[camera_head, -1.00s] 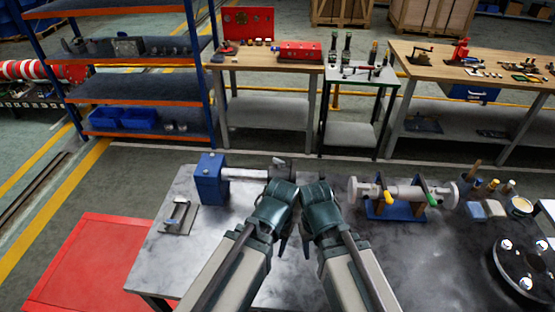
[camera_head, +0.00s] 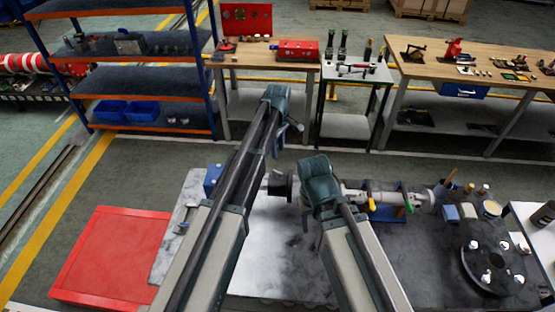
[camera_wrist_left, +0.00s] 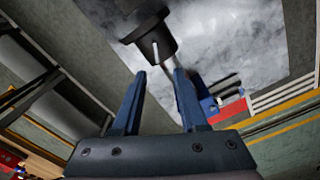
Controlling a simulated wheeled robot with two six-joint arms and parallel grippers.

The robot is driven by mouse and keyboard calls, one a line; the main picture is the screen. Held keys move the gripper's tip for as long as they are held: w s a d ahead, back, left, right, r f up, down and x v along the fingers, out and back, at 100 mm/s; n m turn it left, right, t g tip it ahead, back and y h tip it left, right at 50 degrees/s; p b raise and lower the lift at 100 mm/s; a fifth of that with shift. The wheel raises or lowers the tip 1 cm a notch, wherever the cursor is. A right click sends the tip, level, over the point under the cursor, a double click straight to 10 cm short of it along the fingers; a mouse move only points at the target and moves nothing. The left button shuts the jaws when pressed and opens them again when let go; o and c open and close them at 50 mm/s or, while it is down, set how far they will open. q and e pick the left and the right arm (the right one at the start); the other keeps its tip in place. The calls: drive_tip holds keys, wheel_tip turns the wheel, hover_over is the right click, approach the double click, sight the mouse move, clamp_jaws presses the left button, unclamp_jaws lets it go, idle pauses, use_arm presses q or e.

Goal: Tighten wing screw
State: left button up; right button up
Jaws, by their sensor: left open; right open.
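My left gripper (camera_wrist_left: 159,76) is open in the left wrist view, with nothing between its fingers. Beyond its fingertips is a dark cylindrical part (camera_wrist_left: 150,38) with a thin pale rod; I cannot tell whether the fingers touch it. In the head view, my left arm reaches up past the bench's far edge. My right gripper is low over the bench, its fingers mostly hidden by its wrist. A grey pipe fitting (camera_head: 390,195) with yellow and green handles lies right of it. A blue block (camera_head: 212,179) is partly hidden behind my left arm. I cannot single out the wing screw.
The dark bench (camera_head: 405,258) carries a round black plate (camera_head: 497,265) and small containers at the right. A red cabinet (camera_head: 112,255) stands to the left. Behind are a shelf rack and wooden workbenches (camera_head: 480,68). Open floor lies between the bench and these.

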sight(278, 172)
use_arm(q)
drive_tip(key=shift+w+a+r+n, duration=0.15)
drive_tip(key=shift+w+r+n, duration=0.2)
drive_tip(key=shift+w, duration=0.2)
drive_tip(key=shift+f, duration=0.1)
wheel_tip(278, 172, down, 14)
drive_tip(key=b, duration=1.3)
drive_tip(key=shift+b, duration=0.4)
drive_tip(key=shift+r, duration=0.2)
drive_tip(key=shift+c, duration=0.3)
clamp_jaws()
